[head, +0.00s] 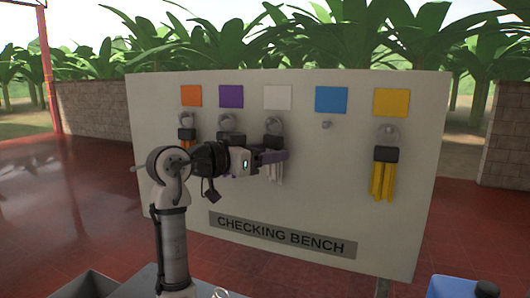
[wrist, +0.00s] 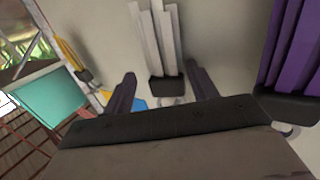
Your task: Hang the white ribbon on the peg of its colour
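The white ribbon (head: 277,172) has white strands, a dark clip and a pale ring. It hangs on the board below the white square (head: 278,97), with its ring at the peg there. My gripper (head: 272,156) is in front of it at clip height and hides part of it. In the wrist view the white ribbon (wrist: 164,40) appears upside down. Its clip lies between the two spread fingers of my gripper (wrist: 162,76), with a gap on each side. My gripper is open and holds nothing. The peg itself is mostly hidden by the ring.
The orange ribbon (head: 186,132) and purple ribbon (head: 231,124) hang to the left, partly behind my arm. The purple ribbon (wrist: 292,50) is close beside in the wrist view. The blue square's peg (head: 326,125) is bare. The yellow ribbon (head: 384,175) hangs at right.

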